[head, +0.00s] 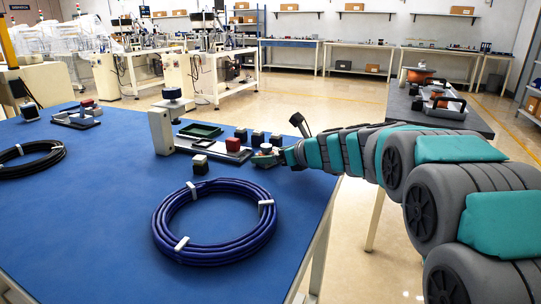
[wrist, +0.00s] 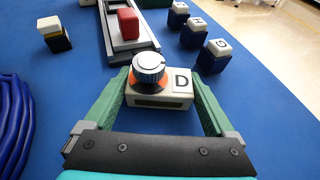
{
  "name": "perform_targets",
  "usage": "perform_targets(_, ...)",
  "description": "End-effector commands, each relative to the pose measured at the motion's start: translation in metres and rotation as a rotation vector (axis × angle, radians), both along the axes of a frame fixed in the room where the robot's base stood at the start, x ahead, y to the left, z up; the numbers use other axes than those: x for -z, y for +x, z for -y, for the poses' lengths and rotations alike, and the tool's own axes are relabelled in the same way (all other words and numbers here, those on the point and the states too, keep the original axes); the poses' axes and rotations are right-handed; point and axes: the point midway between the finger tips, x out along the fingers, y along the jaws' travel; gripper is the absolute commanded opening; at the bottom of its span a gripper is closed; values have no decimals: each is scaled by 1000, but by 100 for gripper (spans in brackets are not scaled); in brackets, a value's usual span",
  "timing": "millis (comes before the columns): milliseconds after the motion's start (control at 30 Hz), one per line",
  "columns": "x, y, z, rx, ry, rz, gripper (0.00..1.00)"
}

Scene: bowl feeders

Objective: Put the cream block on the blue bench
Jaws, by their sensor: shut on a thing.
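The cream block (wrist: 160,99) carries a black letter D and a silver knob with an orange ring. It sits between the two green fingers of my gripper (wrist: 161,80), which is shut on it. In the head view my gripper (head: 266,158) is over the right part of the blue bench (head: 110,215), near its right edge. The block shows there only as a small light patch, partly hidden by the fingers. I cannot tell whether its underside touches the bench top.
A grey rail with a red block (wrist: 128,22) lies ahead. Several dark blue blocks with white lettered tops, one marked G (wrist: 214,56), stand right of it. A black-and-cream block (head: 200,164) and a blue cable coil (head: 215,250) are at left. Bench front is clear.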

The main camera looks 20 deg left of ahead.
Motion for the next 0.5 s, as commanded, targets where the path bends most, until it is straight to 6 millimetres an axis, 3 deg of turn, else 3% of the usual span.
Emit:
perform_targets(133, 1, 0, 0, 0, 0, 0, 100)
perform_targets(500, -5, -2, 4, 0, 1, 0, 100)
